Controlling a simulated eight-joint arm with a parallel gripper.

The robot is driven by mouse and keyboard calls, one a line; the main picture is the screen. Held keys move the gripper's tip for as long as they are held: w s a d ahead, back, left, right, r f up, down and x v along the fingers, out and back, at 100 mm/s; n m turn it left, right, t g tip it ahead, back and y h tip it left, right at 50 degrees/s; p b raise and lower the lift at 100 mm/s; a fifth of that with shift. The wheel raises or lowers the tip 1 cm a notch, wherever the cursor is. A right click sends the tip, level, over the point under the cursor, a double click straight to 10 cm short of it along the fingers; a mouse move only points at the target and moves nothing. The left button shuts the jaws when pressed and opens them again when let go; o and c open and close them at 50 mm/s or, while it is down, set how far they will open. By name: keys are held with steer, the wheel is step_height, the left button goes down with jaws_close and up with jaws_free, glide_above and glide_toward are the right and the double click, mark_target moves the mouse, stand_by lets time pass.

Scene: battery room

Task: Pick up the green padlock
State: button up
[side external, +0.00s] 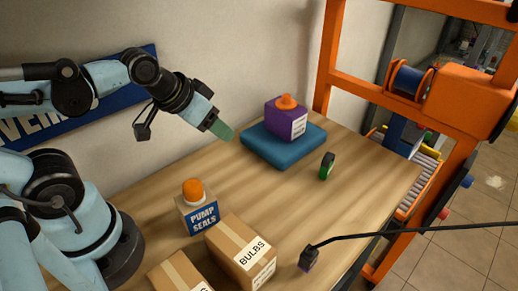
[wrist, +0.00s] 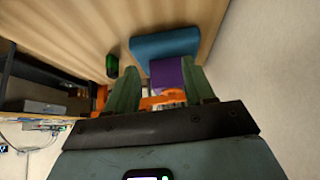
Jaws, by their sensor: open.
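The green padlock (side external: 327,166) looks like a small dark green and black piece standing on the wooden table, right of the blue pad. It also shows in the wrist view (wrist: 112,65), left of the blue pad and beyond the left finger. My gripper (side external: 222,131) is in the air above the table, left of the blue pad and well apart from the padlock. In the wrist view my two green fingers (wrist: 161,72) are spread with nothing held between them.
A purple box (side external: 286,118) with an orange piece (side external: 287,101) on top sits on the blue pad (side external: 262,153). A pump seals box (side external: 198,217) topped by an orange piece (side external: 193,191) and a bulbs carton (side external: 240,252) stand nearer. An orange frame (side external: 327,60) rises at right. The table's middle is clear.

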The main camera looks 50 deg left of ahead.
steer(key=shift+w, duration=0.1)
steer(key=m+t+y, duration=0.3)
steer(key=m+t, duration=0.3)
steer(key=m, duration=2.8)
glide_toward(330, 156)
steer(key=shift+a+f, duration=0.25)
steer(key=shift+a, duration=0.3)
steer(key=x, duration=0.6)
steer(key=shift+d, duration=0.1)
steer(key=shift+d+x, duration=0.15)
steer(key=shift+x, duration=1.3)
steer(key=shift+d+x, duration=0.2)
steer(key=shift+x, duration=1.25)
steer(key=shift+w, duration=0.1)
